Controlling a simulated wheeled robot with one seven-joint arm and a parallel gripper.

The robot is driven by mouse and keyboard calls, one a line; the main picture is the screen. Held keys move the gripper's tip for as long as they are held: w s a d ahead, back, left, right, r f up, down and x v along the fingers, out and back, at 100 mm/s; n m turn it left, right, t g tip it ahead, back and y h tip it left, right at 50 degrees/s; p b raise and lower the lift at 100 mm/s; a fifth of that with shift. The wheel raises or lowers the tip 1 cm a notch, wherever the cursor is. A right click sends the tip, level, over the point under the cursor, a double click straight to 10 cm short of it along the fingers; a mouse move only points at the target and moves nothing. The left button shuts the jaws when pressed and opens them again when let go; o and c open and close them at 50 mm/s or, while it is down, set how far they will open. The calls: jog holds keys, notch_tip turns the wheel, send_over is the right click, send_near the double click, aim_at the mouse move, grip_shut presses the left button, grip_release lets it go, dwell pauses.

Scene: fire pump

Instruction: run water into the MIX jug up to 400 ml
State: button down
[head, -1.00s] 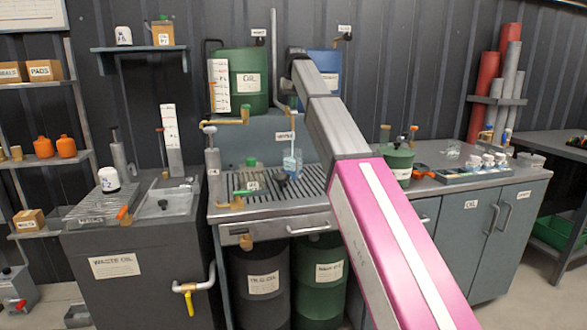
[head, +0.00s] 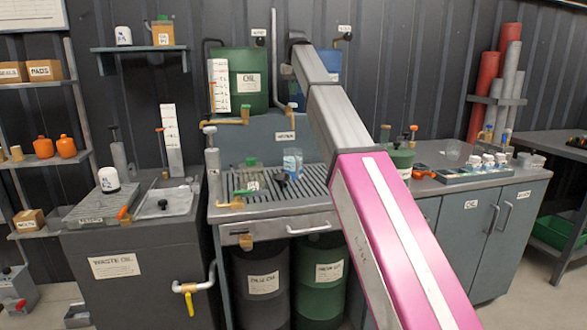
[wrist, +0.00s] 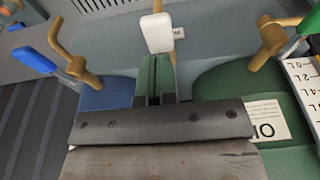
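A clear jug (head: 292,162) with bluish content stands on the slatted grate (head: 313,180) under the WATER label (head: 285,136). Its marks and any MIX lettering are too small to read, so I cannot tell the level. A grey pipe (head: 274,50) rises behind it. In the wrist view, my gripper (wrist: 155,62) has its green fingers close together, with no object visible between them. A white knob (wrist: 156,33) is at or just beyond the fingertips; I cannot tell whether they touch. My arm hides the gripper in the head view.
A green OIL drum (head: 247,80) and a blue drum (head: 326,66) stand behind the grate, with brass taps (wrist: 277,40) near. A green-capped container (head: 251,175) shares the grate. A green pot (head: 400,160) and small white-lidded jars (head: 488,160) are on the right counter.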

jog(key=s+r, duration=0.1)
jog(key=r, duration=0.1)
jog(key=s+r, duration=0.2)
jog(key=shift+d, duration=0.4)
jog(key=shift+f, duration=0.1)
dwell(0.3)
